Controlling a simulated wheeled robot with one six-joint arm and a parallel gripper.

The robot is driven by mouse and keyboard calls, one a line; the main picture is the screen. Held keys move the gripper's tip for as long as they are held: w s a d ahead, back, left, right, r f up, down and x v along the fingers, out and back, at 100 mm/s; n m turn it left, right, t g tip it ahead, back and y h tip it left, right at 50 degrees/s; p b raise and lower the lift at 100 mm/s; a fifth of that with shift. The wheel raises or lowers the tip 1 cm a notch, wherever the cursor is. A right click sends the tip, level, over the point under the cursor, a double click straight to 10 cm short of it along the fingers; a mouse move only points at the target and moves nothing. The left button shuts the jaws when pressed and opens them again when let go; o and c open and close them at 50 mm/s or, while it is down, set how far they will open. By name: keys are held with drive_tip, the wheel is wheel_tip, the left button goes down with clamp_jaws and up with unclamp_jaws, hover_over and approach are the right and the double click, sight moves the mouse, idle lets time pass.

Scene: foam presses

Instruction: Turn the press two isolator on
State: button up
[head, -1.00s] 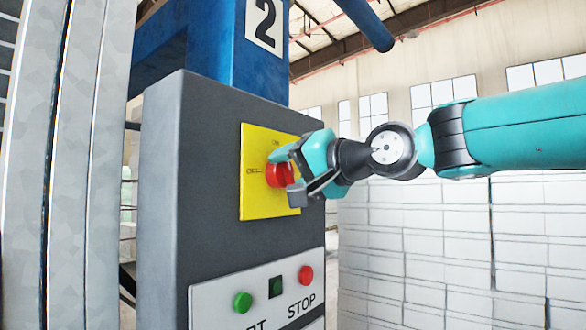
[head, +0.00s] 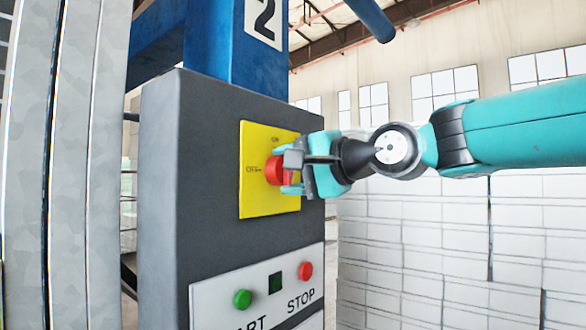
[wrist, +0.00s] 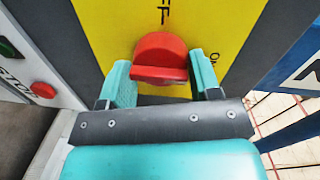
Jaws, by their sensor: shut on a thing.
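The press two isolator is a red rotary knob (head: 274,170) on a yellow plate (head: 254,206) on the front of a dark grey cabinet. The plate has an OFF label left of the knob and an ON label above it. My gripper (head: 288,172) is at the knob, shut on it. In the wrist view the knob (wrist: 160,52) sits between my two teal fingers (wrist: 162,82), its raised ridge running across from one finger towards the other. OFF is above it and ON to the right there. I cannot make out a pointer mark on the knob.
A white panel below has a green START button (head: 242,299), a small dark square and a red STOP button (head: 305,271). A blue column (head: 222,50) marked 2 stands behind the cabinet. Pale metal panels (head: 75,150) are at left, stacked white blocks (head: 420,250) at right.

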drive_tip(key=shift+s+r, duration=0.1)
drive_tip(key=shift+r, duration=0.25)
drive_tip(key=o, duration=0.8)
drive_tip(key=shift+a, duration=0.15)
drive_tip(key=shift+o, duration=0.3)
drive_tip(key=shift+f, duration=0.2)
drive_tip(key=b+v, duration=0.5)
drive_tip(key=v, duration=1.2)
drive_tip(key=shift+d+b, duration=0.2)
drive_tip(key=shift+b, duration=0.15)
